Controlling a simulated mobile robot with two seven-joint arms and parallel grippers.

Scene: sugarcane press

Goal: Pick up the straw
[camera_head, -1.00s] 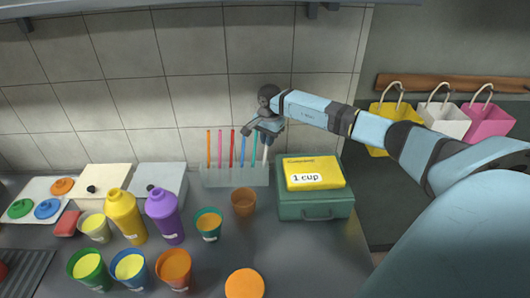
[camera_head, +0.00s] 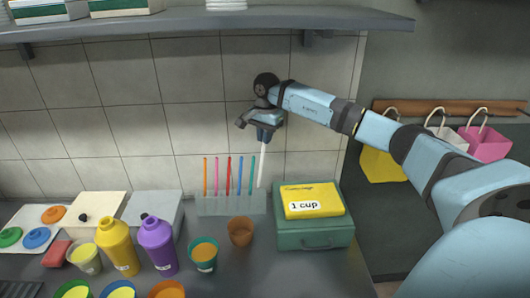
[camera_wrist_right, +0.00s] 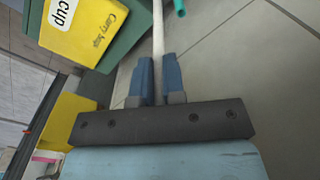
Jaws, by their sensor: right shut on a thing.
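My right gripper (camera_head: 264,140) is shut on a white straw (camera_head: 262,168), which hangs nearly upright below its fingers at the right end of the straw rack. In the right wrist view, the two blue fingertips (camera_wrist_right: 158,82) close on the white straw (camera_wrist_right: 158,30). The straw's lower end is near the top of the clear rack (camera_head: 228,207); I cannot tell if it is fully clear of it. Orange (camera_head: 205,176), pink, red, blue and teal (camera_head: 252,174) straws stand in the rack. My left gripper is out of view.
A green box (camera_head: 315,234) with a yellow "1 cup" box (camera_head: 313,202) on it stands right of the rack. A brown cup (camera_head: 241,232) is in front of the rack. Yellow (camera_head: 117,247) and purple (camera_head: 157,246) bottles stand left. A shelf (camera_head: 200,27) runs overhead.

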